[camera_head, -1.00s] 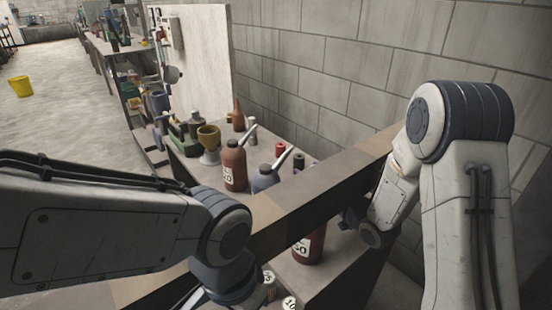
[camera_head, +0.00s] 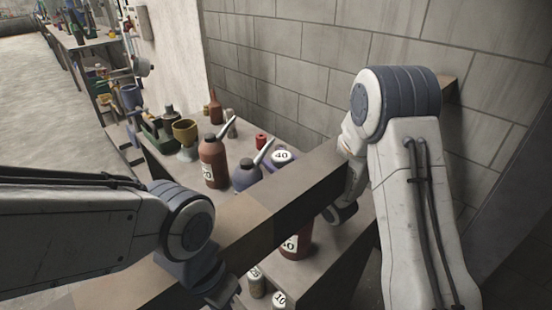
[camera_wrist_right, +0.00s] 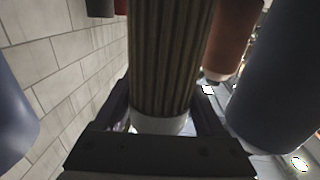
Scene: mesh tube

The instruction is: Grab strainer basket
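A ribbed olive-brown tube (camera_wrist_right: 165,55) with a white lower end stands out in the right wrist view; it looks like the strainer basket. My right gripper (camera_wrist_right: 163,112) has its dark fingers on either side of the tube's lower part. Whether they press on it cannot be told. In the head view my right wrist (camera_head: 342,212) reaches down behind a long beam, and its fingers are hidden. I cannot make out the tube in the head view. My left wrist (camera_head: 205,278) is low in the picture, and its fingers do not show clearly.
A brown oiler bottle (camera_head: 213,165) and a blue oiler (camera_head: 246,176) stand on the bench behind the beam (camera_head: 265,205). A dark red can (camera_head: 297,246) is near my right wrist. A block wall (camera_head: 300,65) closes off the back.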

